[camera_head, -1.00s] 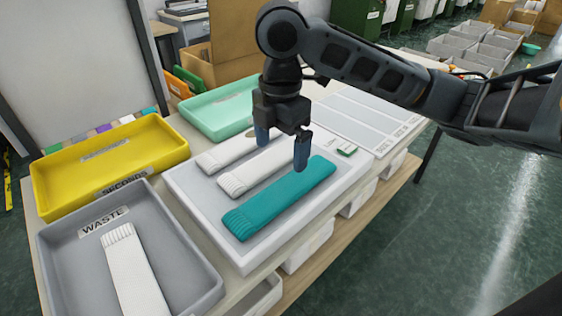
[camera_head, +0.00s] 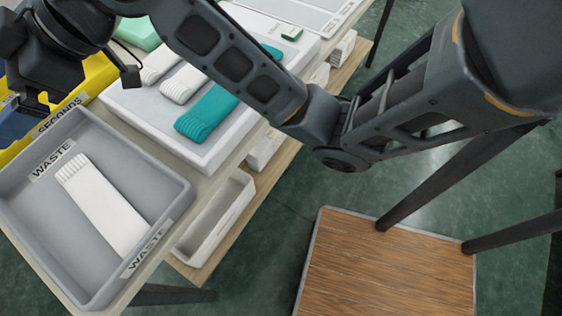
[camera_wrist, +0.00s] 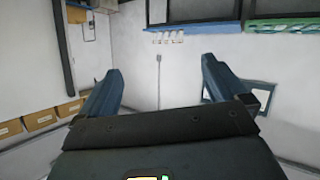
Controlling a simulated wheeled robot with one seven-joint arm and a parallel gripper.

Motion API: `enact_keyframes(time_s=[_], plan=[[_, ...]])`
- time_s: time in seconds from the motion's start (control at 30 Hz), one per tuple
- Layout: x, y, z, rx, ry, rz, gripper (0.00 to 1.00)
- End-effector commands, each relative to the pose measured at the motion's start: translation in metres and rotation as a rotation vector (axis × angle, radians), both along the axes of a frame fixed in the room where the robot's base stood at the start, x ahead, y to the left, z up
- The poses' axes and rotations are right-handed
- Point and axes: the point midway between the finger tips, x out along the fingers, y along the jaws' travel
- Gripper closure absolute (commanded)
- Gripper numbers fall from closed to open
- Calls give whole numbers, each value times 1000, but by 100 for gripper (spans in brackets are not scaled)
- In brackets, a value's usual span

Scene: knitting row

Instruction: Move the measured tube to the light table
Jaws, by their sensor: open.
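Knitted tubes lie in the head view, and I cannot tell which is the measured one. A teal tube (camera_head: 207,115) and two white tubes (camera_head: 183,84) lie on a raised white slab (camera_head: 142,112), which may be the light table. My arm covers part of the teal tube. Another white tube (camera_head: 103,207) lies in the grey WASTE tray (camera_head: 172,166). My gripper (camera_head: 20,112) is at the left edge, above the trays and partly cut off. In the wrist view my gripper (camera_wrist: 162,75) has its blue fingers wide apart with nothing between them, facing a white wall.
The yellow SECONDS tray (camera_head: 97,75) is behind the WASTE tray. A mint tray (camera_head: 138,34) shows beyond the slab. A pale panel with lanes (camera_head: 300,12) lies at the far end. White bins (camera_head: 218,215) sit on a shelf below. A brown platform (camera_head: 385,270) is on the floor at right.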

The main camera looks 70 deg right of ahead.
Motion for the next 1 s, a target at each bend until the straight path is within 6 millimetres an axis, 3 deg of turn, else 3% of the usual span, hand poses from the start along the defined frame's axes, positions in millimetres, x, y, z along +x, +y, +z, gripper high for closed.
enact_keyframes(time_s=[0.1,0.23,0.47,0.57,0.77,1.0], plan=[[0,23,5,190,-37,-90,1],[-6,34,0,365,-54,-210,1],[-39,37,-36,581,-35,-438,1],[-64,34,-60,630,-17,-540,1],[-130,22,-109,646,18,-720,1],[-232,-5,-151,532,29,-853,1]])
